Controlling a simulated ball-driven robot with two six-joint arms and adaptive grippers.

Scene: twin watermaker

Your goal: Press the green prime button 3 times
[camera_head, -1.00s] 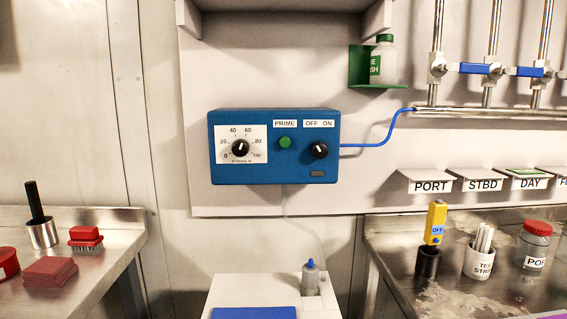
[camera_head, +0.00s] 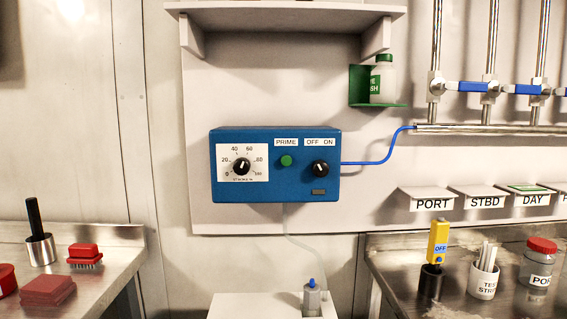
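The green prime button (camera_head: 286,160) is on the front of a blue control box (camera_head: 262,190) fixed to the wall panel, below a white PRIME label. To its left on the box is a black dial knob (camera_head: 241,167) on a white scale. To its right is a black OFF/ON knob (camera_head: 320,168). Nothing covers the button. Neither of my grippers shows in the head view.
A white unit (camera_head: 255,305) with a small grey bottle (camera_head: 311,297) stands below the box. Steel benches flank it, the left one with a red brush (camera_head: 84,252), the right one with a yellow meter (camera_head: 437,241). A shelf (camera_head: 285,15) overhangs above.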

